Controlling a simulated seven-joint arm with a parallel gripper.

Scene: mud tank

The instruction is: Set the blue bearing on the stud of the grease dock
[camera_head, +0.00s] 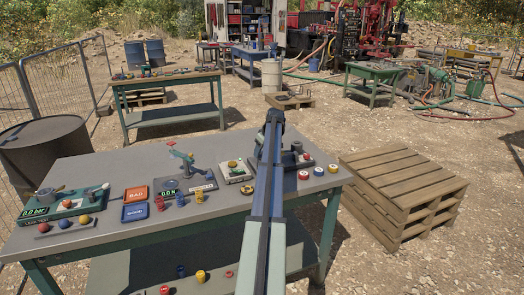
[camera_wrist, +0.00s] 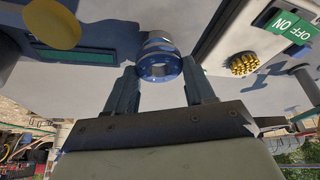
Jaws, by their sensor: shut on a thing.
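My gripper (camera_wrist: 160,82) shows in the wrist view with its two dark fingers on either side of the blue bearing (camera_wrist: 158,70). It is shut on this ring, whose hole faces the camera. A short grey metal cylinder (camera_wrist: 157,38) shows right behind the bearing; I cannot tell whether they touch or whether it is the stud. In the head view my arm hides the gripper and bearing. A dark dock with a round grey part (camera_head: 306,158) is partly hidden behind my arm there; I cannot confirm it is the grease dock.
A white box (camera_head: 235,172) stands left of my arm; the wrist view shows an ON/OFF switch (camera_wrist: 287,22) and brass bristles (camera_wrist: 244,64). Red and yellow caps (camera_head: 303,175) stand at the right edge of the grey table (camera_head: 105,165). Stacked pallets (camera_head: 400,185) stand beyond it.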

